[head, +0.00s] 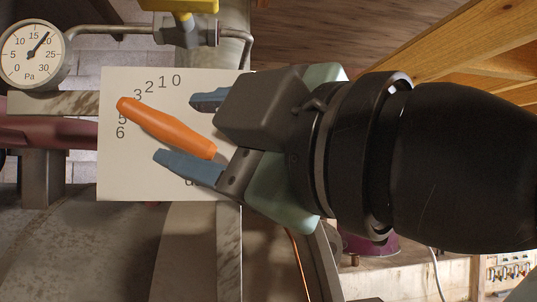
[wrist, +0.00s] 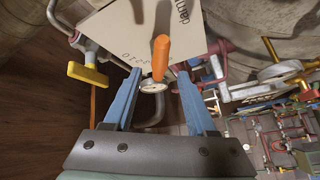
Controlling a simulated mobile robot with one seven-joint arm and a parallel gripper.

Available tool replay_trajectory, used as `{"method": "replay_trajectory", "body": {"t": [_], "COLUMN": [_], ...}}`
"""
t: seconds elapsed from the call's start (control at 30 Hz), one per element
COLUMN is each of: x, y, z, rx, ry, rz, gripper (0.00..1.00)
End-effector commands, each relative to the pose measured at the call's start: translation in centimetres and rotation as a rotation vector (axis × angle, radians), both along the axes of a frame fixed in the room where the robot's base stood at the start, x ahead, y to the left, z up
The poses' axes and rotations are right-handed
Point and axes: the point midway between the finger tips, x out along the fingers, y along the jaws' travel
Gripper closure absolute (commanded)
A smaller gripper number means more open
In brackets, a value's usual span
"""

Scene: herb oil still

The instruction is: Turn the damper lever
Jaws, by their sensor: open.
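The damper lever (head: 165,128) is an orange tapered handle in front of a pale scale plate (head: 125,185). Its outer end points up-left and covers the place between 3 and 5; 0, 1, 2, 3, 5 and 6 are readable. My gripper (head: 174,127) is open, with one blue finger above the lever and one below it. In the wrist view the lever (wrist: 160,58) shows between the fingertips of my gripper (wrist: 160,71), with a gap on each side. I cannot tell whether the fingertips reach past it in depth. Part of the plate's lettering is hidden.
A round pressure gauge (head: 32,54) marked Pa stands at the upper left, joined to a metal pipe (head: 110,30). A yellow handle (head: 178,5) sits above the plate, and also shows left in the wrist view (wrist: 87,75). Wooden beams (head: 470,45) are at the upper right.

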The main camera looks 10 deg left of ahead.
Motion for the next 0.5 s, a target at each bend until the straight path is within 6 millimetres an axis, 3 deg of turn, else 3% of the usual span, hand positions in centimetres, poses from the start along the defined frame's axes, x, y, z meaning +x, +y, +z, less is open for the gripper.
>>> {"method": "replay_trajectory", "body": {"t": [0.2,0.5], "x": [-2.7,-4.1], "y": [-3.7,-5.6], "z": [-1.2,-1.1], "rx": [-0.001,-0.001], "ry": [-0.001,0.002], "rz": [-0.003,0.001], "gripper": [0.43,0.43]}}
